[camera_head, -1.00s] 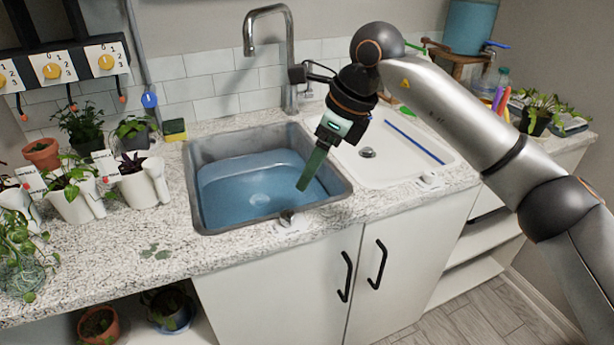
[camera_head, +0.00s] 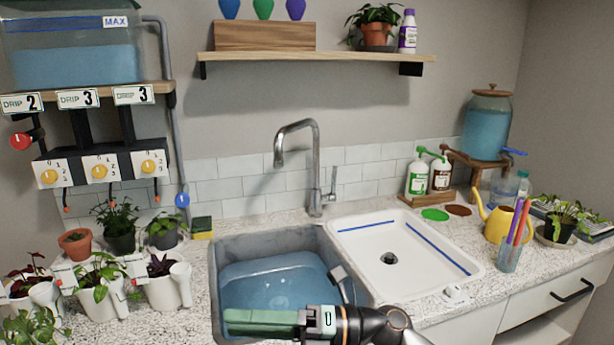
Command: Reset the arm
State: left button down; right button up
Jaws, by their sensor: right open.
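My right gripper (camera_head: 236,322) shows at the bottom of the head view, with green fingers pointing left and dark wrist parts to their right. It is open, and nothing shows between its fingers, which are seen nearly side on. In the picture it covers the front part of the grey sink basin (camera_head: 222,262), which has blue water (camera_head: 275,284) in it. I cannot tell the gripper's height above the sink. Most of my right arm is outside the frame. My left gripper is not in view.
The faucet (camera_head: 316,165) stands behind the basin, with the white drainboard (camera_head: 350,250) to the right. Potted plants (camera_head: 165,290) crowd the counter's left side. A yellow watering can (camera_head: 497,222) and a pen cup (camera_head: 508,258) stand at right. A shelf (camera_head: 320,57) hangs above.

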jog(key=w+d+f+m+t+h+p, duration=0.2)
jog(key=d+f+m+t+h, duration=0.2)
jog(key=d+f+m+t, duration=0.7)
jog(key=w+d+m+t+h+p, duration=0.1)
jog(key=d+m+t+h+p, duration=0.35)
jog(key=m, duration=1.25)
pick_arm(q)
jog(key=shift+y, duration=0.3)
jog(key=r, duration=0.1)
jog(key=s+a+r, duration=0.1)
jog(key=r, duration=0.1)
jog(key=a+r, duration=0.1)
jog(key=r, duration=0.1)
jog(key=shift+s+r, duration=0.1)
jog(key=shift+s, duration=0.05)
pick_arm(e)
jog(key=s+d+f+m+g+h, duration=0.2)
jog(key=s+d+f+m+h, duration=0.2)
jog(key=s+f, duration=0.5)
jog(key=s+d+f+m+g+h, duration=0.3)
jog(key=s+f+m, duration=0.4)
jog(key=s+f, duration=0.3)
jog(key=d+f+h, duration=0.1)
jog(key=d, duration=0.1)
jog(key=shift+d+f+m, duration=0.25)
jog(key=shift+d+m, duration=0.1)
jog(key=shift+m, duration=0.05)
